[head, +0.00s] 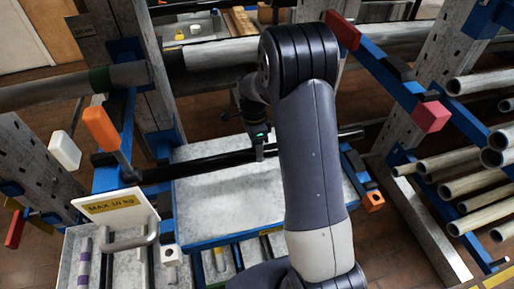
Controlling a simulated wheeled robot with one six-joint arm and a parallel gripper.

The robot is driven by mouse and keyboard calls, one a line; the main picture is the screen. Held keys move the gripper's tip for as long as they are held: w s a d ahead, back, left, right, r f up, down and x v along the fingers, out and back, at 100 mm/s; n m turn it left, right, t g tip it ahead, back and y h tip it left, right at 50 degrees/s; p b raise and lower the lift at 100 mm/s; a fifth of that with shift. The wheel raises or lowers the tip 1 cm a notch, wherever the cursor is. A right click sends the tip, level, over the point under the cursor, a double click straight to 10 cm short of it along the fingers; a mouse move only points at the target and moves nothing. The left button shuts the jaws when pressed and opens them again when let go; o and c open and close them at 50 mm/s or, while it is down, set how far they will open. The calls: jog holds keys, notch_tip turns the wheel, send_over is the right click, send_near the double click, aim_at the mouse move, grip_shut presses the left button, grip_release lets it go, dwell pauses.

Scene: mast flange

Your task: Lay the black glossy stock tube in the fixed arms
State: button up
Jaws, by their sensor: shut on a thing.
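The black glossy tube (208,164) runs across the middle of the head view, over a pale grey surface. My gripper (259,152) is shut on it right of its middle, with my arm covering part of its right half. The tube's right end shows beyond my arm. Its left end is near a blue arm (128,135) with an orange tip (100,129). A second blue arm (354,172) with an orange tip (373,201) is at the right, below the tube's right end. I cannot tell whether the tube touches either arm.
Thick grey pipes (217,54) lie behind. A blue arm with a red block (430,117) juts out at upper right. Several metal tubes (470,180) are racked at the right. A white sign (116,204) reading "MAX 10 kg" and a handle (130,243) stand at lower left.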

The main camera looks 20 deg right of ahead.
jog(key=o, duration=1.4)
jog(key=b+v, duration=0.1)
jog(key=v, duration=1)
jog(key=shift+f, duration=0.1)
jog(key=p+x, duration=0.1)
jog(key=x, duration=0.9)
jog(key=shift+s+f, duration=0.15)
jog(key=shift+f, duration=0.1)
jog(key=shift+s+p+v, duration=0.25)
jog(key=shift+p+v, duration=0.6)
jog(key=shift+v, duration=0.25)
jog(key=shift+r+p, duration=0.35)
jog(key=shift+r, duration=0.35)
